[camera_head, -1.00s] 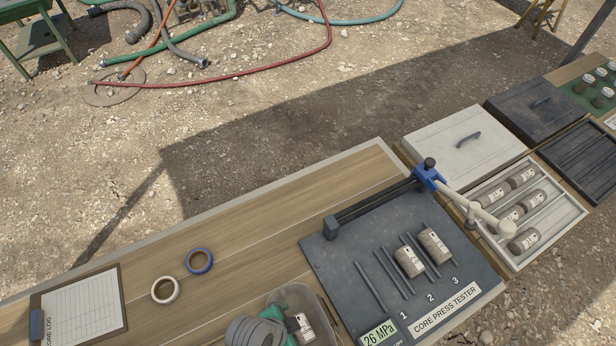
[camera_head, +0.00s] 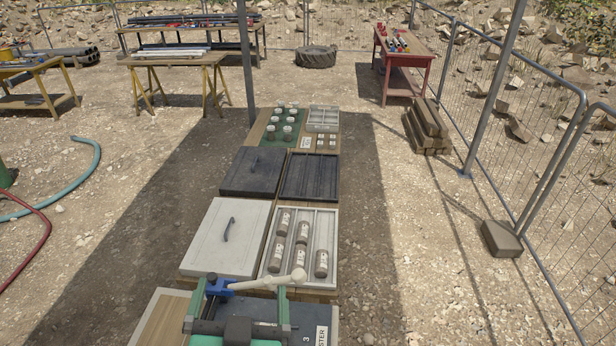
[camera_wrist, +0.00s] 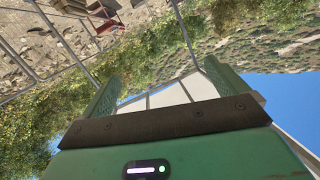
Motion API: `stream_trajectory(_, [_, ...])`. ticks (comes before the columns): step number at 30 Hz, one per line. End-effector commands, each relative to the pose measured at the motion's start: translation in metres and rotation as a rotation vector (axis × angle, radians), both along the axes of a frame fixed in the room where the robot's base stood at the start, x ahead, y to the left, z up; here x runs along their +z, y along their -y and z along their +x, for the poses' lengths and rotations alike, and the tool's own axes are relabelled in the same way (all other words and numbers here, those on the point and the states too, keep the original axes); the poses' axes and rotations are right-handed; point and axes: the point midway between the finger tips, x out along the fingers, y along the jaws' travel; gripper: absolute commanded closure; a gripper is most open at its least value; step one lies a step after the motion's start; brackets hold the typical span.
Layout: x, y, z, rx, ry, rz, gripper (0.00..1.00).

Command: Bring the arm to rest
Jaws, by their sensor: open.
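My gripper (camera_head: 239,300) shows at the bottom of the head view. Its two green fingers stand wide apart with nothing held between them. It overlaps the dark core press tester (camera_head: 262,309) in the picture; the height of the gap between them cannot be judged. The tester's blue clamp with its pale handle (camera_head: 265,283) shows between the fingers, farther along the view. In the wrist view my gripper (camera_wrist: 160,84) is also open and empty, facing a fence, shrubs and sky.
A white lidded box (camera_head: 227,236) and a core tray (camera_head: 329,235) with several cores lie beyond the tester. A black lid (camera_head: 252,172) and black tray (camera_head: 309,177) follow. Mesh fencing (camera_head: 535,150) runs along the right. Open gravel (camera_head: 420,250) lies between bench and fence.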

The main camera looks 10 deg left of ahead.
Motion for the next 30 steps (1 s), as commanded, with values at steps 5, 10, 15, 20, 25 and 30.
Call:
stream_trajectory(5, [0.163,0.058,-0.005,-0.078,0.329,-0.027,0.02])
stream_trajectory(10, [0.278,0.104,-0.041,-0.161,0.597,-0.085,0.02])
stream_trajectory(15, [0.331,0.125,-0.07,-0.211,0.739,-0.128,0.02])
stream_trajectory(20, [0.339,0.128,-0.076,-0.22,0.764,-0.137,0.02])
stream_trajectory(25, [0.338,0.128,-0.075,-0.219,0.761,-0.135,0.02])
stream_trajectory(30, [0.338,0.128,-0.075,-0.219,0.761,-0.135,0.02])
